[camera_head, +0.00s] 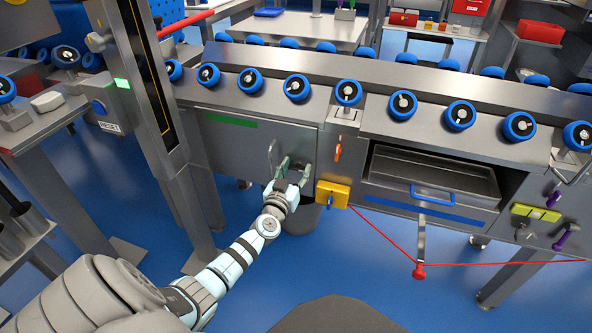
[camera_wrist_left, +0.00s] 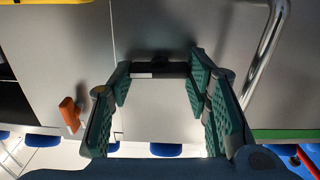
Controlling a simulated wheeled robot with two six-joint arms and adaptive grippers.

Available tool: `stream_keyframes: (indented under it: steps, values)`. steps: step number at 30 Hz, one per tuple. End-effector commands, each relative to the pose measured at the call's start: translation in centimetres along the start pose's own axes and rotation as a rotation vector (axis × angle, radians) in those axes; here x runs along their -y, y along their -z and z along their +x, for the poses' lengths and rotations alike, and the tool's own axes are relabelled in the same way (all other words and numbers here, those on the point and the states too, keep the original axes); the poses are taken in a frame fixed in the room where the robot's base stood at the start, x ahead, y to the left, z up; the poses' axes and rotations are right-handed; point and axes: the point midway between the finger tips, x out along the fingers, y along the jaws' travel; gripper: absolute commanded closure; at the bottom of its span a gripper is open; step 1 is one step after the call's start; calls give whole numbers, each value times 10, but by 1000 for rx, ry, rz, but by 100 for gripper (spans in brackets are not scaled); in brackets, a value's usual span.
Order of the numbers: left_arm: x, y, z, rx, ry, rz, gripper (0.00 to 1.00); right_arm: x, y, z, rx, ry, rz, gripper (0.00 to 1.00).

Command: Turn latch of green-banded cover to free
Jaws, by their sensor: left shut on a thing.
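The green-banded cover (camera_head: 220,140) is an upright grey panel left of centre, with a green band along its upper part. A bent metal bar handle (camera_head: 272,152) stands near its right side and also shows in the wrist view (camera_wrist_left: 262,55). My left gripper (camera_head: 288,168) is at the cover's lower right. In the wrist view its green-padded fingers (camera_wrist_left: 158,85) are set wide, with a dark bar (camera_wrist_left: 158,69), seemingly the latch, between them. The fingers hide most of the latch in the head view, and its angle is unclear. My right gripper is not in view.
An orange latch (camera_head: 338,150) and a yellow box (camera_head: 333,193) are just right of the gripper. Further right is an open bay with a metal tub (camera_head: 425,172). A red cord (camera_head: 385,237) runs to a red-knobbed lever (camera_head: 419,270). A grey post (camera_head: 165,130) stands left.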

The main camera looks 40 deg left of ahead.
Motion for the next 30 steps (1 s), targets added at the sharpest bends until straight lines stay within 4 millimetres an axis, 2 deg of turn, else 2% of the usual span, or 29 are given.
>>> stream_keyframes:
  steps: [8, 30]
  values:
    - [1, 0, 0, 2, 0, -187, 84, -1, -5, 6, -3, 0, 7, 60]
    - [4, -2, 0, 1, 0, -887, 84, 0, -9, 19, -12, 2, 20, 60]
